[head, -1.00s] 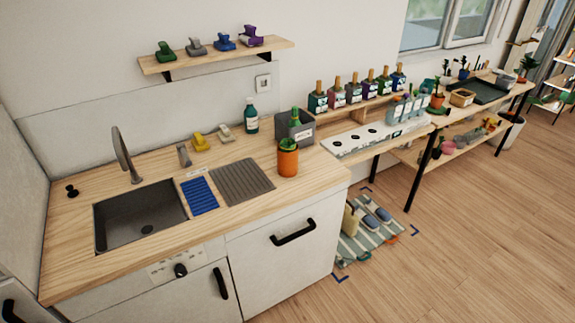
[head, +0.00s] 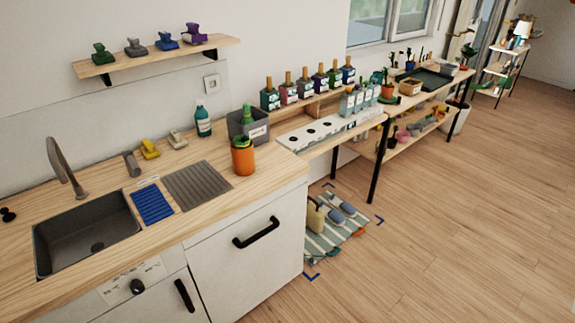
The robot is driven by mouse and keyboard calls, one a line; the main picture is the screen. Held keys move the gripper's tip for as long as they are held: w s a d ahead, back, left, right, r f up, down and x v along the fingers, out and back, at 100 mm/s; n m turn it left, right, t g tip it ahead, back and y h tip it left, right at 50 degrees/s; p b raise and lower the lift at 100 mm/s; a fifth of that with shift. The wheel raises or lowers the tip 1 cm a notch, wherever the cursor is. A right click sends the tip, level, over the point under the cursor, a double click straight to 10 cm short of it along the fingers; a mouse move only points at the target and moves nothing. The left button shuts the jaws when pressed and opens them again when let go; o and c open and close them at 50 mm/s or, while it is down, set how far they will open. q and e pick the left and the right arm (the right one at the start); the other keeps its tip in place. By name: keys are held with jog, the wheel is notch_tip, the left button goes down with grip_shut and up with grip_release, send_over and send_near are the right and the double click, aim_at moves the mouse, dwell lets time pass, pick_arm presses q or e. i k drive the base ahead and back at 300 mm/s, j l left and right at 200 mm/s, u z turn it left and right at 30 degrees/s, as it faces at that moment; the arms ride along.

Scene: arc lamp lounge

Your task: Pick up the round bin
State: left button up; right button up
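A whitish round bin (head: 461,117) stands on the floor at the far end of the long wooden table, in the upper right of the head view. The table end and its leg partly cover it. It is small and far off, so its inside cannot be made out. Neither of my grippers shows in the head view.
A counter with a sink (head: 85,236) fills the left front. The long table (head: 425,100) on dark legs runs along the wall. A striped mat (head: 330,240) with slippers lies on the floor. The wooden floor (head: 470,220) at the right is clear.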

aim_at(243, 165)
jog(key=i+j+z, duration=0.1)
jog(key=j+z, duration=0.2)
jog(key=z, duration=0.15)
jog(key=j+z, duration=0.7)
jog(key=z, duration=0.2)
